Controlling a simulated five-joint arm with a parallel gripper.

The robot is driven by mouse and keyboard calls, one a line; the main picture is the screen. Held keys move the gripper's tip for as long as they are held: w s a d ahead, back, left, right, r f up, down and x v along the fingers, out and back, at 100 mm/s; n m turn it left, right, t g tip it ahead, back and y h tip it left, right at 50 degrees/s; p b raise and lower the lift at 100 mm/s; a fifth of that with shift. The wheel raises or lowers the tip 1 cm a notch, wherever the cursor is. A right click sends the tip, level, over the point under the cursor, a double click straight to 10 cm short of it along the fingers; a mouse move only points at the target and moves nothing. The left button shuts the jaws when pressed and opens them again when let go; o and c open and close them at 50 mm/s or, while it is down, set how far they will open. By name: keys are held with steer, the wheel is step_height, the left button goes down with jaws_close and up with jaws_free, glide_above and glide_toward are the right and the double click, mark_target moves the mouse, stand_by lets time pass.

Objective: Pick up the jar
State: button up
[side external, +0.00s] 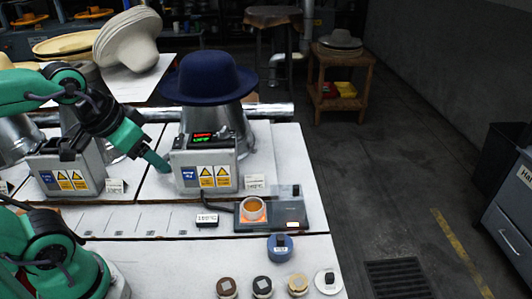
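Several things could be the jar. A small white-rimmed round pot (253,209) with orange contents stands on a dark flat device (287,215) with a lit orange patch. A blue round container (280,247) stands just in front of that device. My gripper (163,166) has green fingers pointing down and right. It is left of the grey press box (208,165) and above the table, apart from the pot and the blue container. The fingers overlap in this view, so their gap is hidden. I see nothing held.
A navy hat (210,78) sits on the press. Small lidded jars line the front edge: brown (227,287), black (262,286), tan (298,284) and white-topped (328,281). A label block (207,220) lies left of the device. The table (160,250) is mostly bare at front left.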

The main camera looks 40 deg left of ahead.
steer(key=shift+w, duration=0.15)
steer(key=g, duration=0.6)
glide_above(253, 208)
step_height(253, 208, down, 14)
steer(key=shift+f, duration=3.65)
steer(key=c, duration=1)
steer(key=shift+r, duration=0.15)
